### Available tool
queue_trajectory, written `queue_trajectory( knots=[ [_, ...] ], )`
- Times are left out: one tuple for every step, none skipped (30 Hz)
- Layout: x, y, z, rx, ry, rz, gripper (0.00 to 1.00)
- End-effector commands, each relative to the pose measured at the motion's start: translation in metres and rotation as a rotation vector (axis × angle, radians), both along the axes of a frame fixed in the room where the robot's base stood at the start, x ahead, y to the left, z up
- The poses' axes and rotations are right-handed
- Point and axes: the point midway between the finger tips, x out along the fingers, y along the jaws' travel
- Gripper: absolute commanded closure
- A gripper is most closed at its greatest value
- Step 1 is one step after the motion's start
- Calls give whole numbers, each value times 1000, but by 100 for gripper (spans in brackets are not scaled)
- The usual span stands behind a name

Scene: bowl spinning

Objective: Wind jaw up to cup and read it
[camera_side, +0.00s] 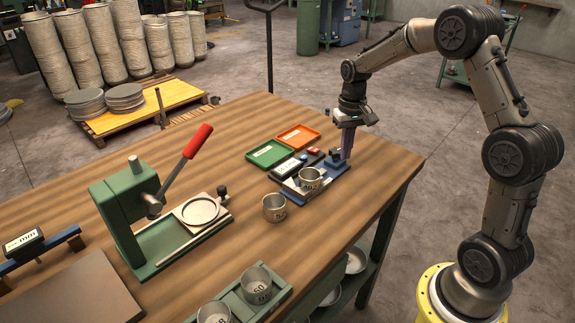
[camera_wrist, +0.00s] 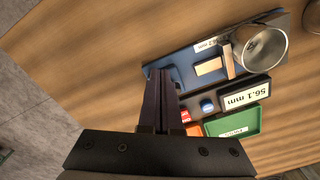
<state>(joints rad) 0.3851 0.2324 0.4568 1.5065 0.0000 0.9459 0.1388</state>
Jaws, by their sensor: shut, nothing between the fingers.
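The measuring gauge has a blue base (camera_side: 335,180) near the table's far right edge; its blue end also shows in the wrist view (camera_wrist: 180,73). A metal cup (camera_side: 311,180) sits on it, seen from above in the wrist view (camera_wrist: 262,48). An orange-tan block (camera_wrist: 210,67) with a grey plate, apparently the jaw, stands close beside the cup; I cannot tell whether they touch. The display (camera_wrist: 243,95) appears upside down and seems to read 56.1 mm. My gripper (camera_side: 346,157) is shut and empty, pointing down at the gauge's end; contact is unclear. Its fingers show in the wrist view (camera_wrist: 160,75).
A green tray (camera_side: 271,153) and an orange tray (camera_side: 297,137) lie behind the gauge. A loose cup (camera_side: 274,208) stands in front. A green lever press (camera_side: 130,215) stands left. More cups (camera_side: 256,285) sit in a front rack. Red (camera_wrist: 185,115) and blue (camera_wrist: 207,106) buttons lie beside the display.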

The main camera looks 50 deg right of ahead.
Motion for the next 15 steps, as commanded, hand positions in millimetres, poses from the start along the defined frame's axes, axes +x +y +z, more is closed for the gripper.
queue_trajectory(
  knots=[
    [1,0,0,0,0,0,100],
    [1,0,0,0,0,0,100],
    [1,0,0,0,0,0,100],
    [2,0,0,0,0,0,100],
    [2,0,0,0,0,0,100],
    [3,0,0,0,0,0,100],
    [3,0,0,0,0,0,100],
    [3,0,0,0,0,0,100],
    [4,0,0,0,0,0,100],
    [4,0,0,0,0,0,100],
    [4,0,0,0,0,0,100],
    [4,0,0,-1,-1,0,100],
    [4,0,0,-1,-1,0,100],
    [5,0,0,-1,-2,0,100],
    [5,0,0,-1,-2,0,100]
  ],
)
